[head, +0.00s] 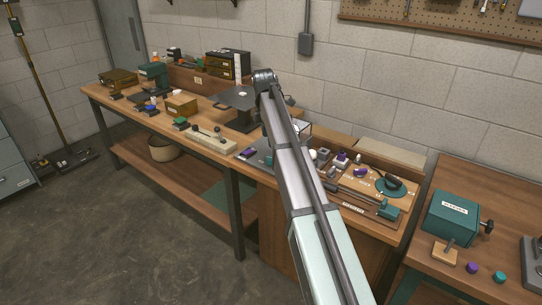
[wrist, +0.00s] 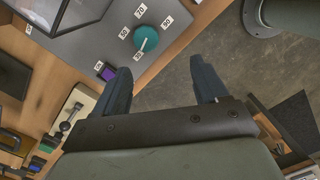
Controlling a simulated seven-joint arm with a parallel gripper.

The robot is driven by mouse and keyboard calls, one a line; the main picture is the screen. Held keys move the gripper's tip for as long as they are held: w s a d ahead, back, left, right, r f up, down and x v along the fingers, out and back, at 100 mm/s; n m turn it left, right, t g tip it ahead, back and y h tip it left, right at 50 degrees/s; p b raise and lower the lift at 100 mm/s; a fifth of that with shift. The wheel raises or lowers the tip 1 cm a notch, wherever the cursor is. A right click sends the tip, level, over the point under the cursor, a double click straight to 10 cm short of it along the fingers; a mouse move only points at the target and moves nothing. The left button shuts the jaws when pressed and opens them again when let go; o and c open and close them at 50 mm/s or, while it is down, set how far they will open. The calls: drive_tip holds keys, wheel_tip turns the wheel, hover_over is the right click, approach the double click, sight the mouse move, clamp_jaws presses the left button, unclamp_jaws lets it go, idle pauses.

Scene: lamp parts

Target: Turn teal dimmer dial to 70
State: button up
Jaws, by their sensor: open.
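The teal dimmer dial (wrist: 146,38) sits on a grey panel (wrist: 185,30) in the upper middle of the wrist view. White number labels ring it, apparently 30, 50, 70 and 90. A pale pointer line on the dial points toward the lower label, which looks like 30. The 70 label (wrist: 140,10) lies above the dial. My gripper (wrist: 161,68) is open and empty, its dark fingers apart and short of the dial in the picture.
A purple part (wrist: 108,73) sits on the panel near the left finger. The panel lies near the wooden bench's edge, with floor (wrist: 240,75) beyond. A dark-framed item (wrist: 62,12) stands at upper left. In the head view, a wooden box (head: 211,140) lies left of my arm.

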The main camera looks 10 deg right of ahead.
sight(271, 158)
wheel_tip(271, 158, up, 3)
drive_tip(key=w+d+y, duration=0.1)
drive_tip(key=w, duration=0.2)
drive_tip(key=shift+m, duration=0.4)
drive_tip(key=f, duration=1.3)
drive_tip(key=shift+s+d+f, duration=0.1)
drive_tip(key=shift+s+f, duration=0.15)
drive_tip(key=shift+s, duration=0.05)
drive_tip(key=shift+c, duration=0.4)
drive_tip(key=c, duration=1)
